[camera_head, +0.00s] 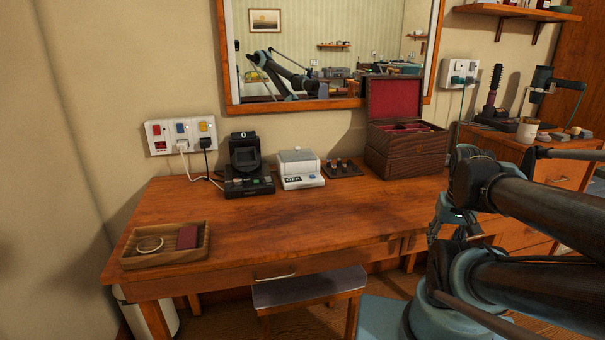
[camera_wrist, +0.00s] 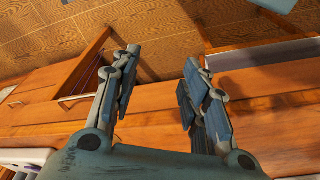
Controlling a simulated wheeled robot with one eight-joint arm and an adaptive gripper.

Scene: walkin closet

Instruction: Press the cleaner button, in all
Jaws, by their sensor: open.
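A small white device with a grey lid, which looks like the cleaner (camera_head: 299,168), stands at the back of the wooden desk. Its front panel reads "OFF" and has a small blue mark beside the text, perhaps the button. My gripper (camera_wrist: 160,62) is open and empty in the wrist view, its two fingers well apart. In the head view my arm comes in from the right, with its end near the desk's right front edge, apart from the cleaner. The cleaner cannot be made out in the wrist view.
On the desk (camera_head: 250,228), a black device (camera_head: 247,168) stands left of the cleaner. A small dark stand (camera_head: 342,169) and an open wooden box (camera_head: 406,150) are to its right. A wooden tray (camera_head: 165,244) lies front left. A stool (camera_head: 308,287) is below. The desk's middle is clear.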

